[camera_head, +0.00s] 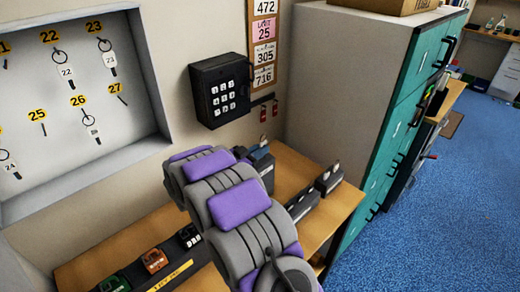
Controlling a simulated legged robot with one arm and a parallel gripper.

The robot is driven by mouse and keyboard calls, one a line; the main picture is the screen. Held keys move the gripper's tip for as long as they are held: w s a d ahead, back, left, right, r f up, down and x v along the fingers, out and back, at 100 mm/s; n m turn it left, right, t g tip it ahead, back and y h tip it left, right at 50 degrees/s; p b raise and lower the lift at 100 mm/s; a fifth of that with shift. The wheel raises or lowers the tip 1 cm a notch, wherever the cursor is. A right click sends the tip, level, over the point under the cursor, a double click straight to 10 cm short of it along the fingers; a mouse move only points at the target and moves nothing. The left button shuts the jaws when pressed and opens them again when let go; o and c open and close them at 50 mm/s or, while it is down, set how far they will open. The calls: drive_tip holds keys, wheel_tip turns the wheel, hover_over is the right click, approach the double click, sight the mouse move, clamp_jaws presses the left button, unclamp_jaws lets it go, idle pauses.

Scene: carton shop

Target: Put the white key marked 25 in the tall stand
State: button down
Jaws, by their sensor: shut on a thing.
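The white key marked 25 cannot be made out in this view. The peg under the yellow 25 label (37,116) in the wall key cabinet (160,147) is bare. Key tags marked 22 (66,72), 23 (109,60), 26 (93,132) and 24 (12,167) hang there. Dark holders stand on the wooden desk (345,203): one at the right (328,179), a low one beside my arm (303,206), and a taller-looking one (265,168) partly behind my arm. I cannot tell which is the tall stand. My grey and purple arm crosses the middle; my gripper is not visible.
A black keypad box (220,90) is on the wall. Green (114,284) and orange (155,260) items sit at the desk's left, near a black holder with a yellow label (170,276). Teal cabinets (405,125) stand right; blue floor (450,200) is open.

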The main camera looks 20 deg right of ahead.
drive_tip(key=shift+d+f+p, duration=0.1)
drive_tip(key=shift+f+p, duration=0.15)
drive_tip(key=shift+p, duration=0.1)
idle(0.7)
drive_tip(key=shift+f, duration=0.45)
idle(0.7)
